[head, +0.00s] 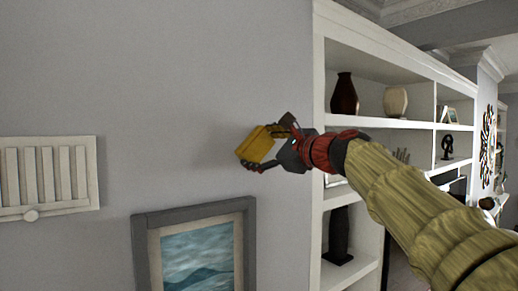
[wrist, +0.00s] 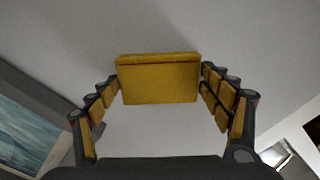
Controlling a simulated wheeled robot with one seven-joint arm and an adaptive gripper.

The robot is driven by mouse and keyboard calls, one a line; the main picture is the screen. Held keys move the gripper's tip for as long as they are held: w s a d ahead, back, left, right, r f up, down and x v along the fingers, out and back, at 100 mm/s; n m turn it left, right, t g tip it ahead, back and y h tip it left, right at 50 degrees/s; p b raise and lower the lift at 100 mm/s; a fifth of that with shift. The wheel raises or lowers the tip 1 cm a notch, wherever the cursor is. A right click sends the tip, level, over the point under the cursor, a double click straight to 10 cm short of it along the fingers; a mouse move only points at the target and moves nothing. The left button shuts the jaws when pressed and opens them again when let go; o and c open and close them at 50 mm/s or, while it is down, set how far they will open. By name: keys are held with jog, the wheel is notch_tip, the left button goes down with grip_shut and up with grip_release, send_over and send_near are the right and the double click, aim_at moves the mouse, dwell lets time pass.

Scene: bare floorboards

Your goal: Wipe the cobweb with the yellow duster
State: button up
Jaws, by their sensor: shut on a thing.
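The yellow duster (head: 256,145) is a small block held out in front of the grey wall. My gripper (head: 266,149) is shut on it. In the wrist view the duster (wrist: 158,80) sits between the tips of the two fingers (wrist: 160,84), which have yellow pads on their inner sides. The wall lies behind the duster; I cannot tell whether the duster touches it. No cobweb can be made out in either view.
A framed seascape picture (head: 197,252) hangs below the duster. A white slatted vent (head: 47,178) is on the wall at left. White shelves (head: 319,135) with a dark vase (head: 344,95) and a pale vase (head: 396,102) stand at right. The wall above is bare.

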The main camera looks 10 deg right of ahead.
jog(key=shift+b+v, duration=0.9)
jog(key=shift+v, duration=2.1)
jog(key=shift+b+v, duration=0.4)
jog(key=shift+v, duration=1.15)
